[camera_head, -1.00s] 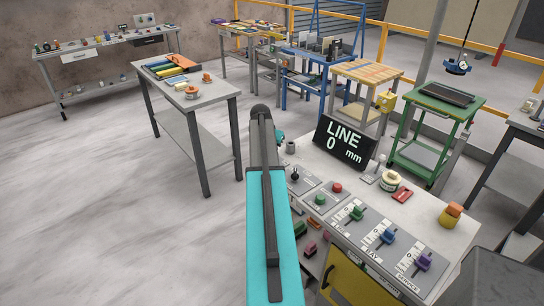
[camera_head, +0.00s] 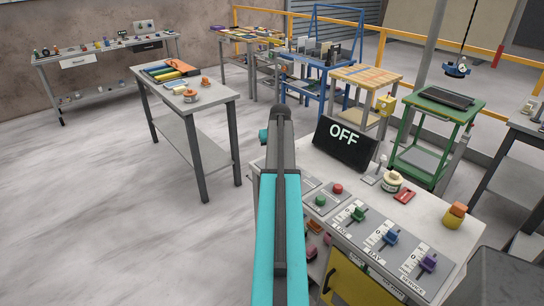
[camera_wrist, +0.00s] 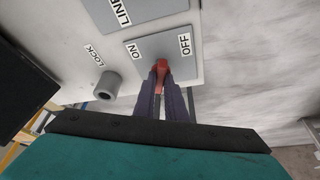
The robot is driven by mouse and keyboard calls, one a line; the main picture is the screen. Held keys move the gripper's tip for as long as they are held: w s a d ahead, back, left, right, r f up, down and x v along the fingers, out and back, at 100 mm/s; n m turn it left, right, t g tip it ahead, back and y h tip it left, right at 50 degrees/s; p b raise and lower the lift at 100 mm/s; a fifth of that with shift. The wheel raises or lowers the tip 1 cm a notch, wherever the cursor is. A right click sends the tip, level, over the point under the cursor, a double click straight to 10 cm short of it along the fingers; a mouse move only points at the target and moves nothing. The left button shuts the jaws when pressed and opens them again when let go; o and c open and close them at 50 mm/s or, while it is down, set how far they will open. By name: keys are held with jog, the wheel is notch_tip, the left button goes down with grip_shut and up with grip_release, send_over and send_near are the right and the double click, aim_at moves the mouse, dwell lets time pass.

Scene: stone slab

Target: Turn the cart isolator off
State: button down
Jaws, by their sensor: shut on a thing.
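The cart isolator's red handle (camera_wrist: 161,67) shows in the wrist view on a grey plate (camera_wrist: 178,50) with the labels ON on the left and OFF on the right. My gripper (camera_wrist: 160,82) is shut on the handle, with a dark finger on each side of it. I cannot tell exactly which label the handle points to. In the head view my arm hides the isolator and my gripper. The black display (camera_head: 345,143) on the cart reads OFF.
A grey LOCK knob (camera_wrist: 107,85) is left of the isolator, and a LINE plate (camera_wrist: 138,8) is beside it. The cart top (camera_head: 420,213) also carries a green button (camera_head: 320,201), a red button (camera_head: 337,189) and sliders. Open floor (camera_head: 90,190) lies to the left.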

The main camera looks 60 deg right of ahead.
jog(key=n+b, duration=0.1)
jog(key=n, duration=0.1)
jog(key=n+t+y, duration=0.1)
jog(key=n, duration=0.1)
jog(key=shift+w+d+r+n+b, duration=0.15)
jog(key=shift+w+d+n+b, duration=0.05)
jog(key=shift+n+b, duration=0.15)
jog(key=shift+y, duration=0.3)
jog(key=c, duration=1.8)
grip_release()
jog(key=shift+s, duration=0.1)
jog(key=shift+s, duration=0.1)
jog(key=shift+s+a+r, duration=0.1)
jog(key=shift+s+r, duration=0.1)
jog(key=shift+r, duration=0.1)
jog(key=b+v, duration=0.3)
jog(key=v, duration=1)
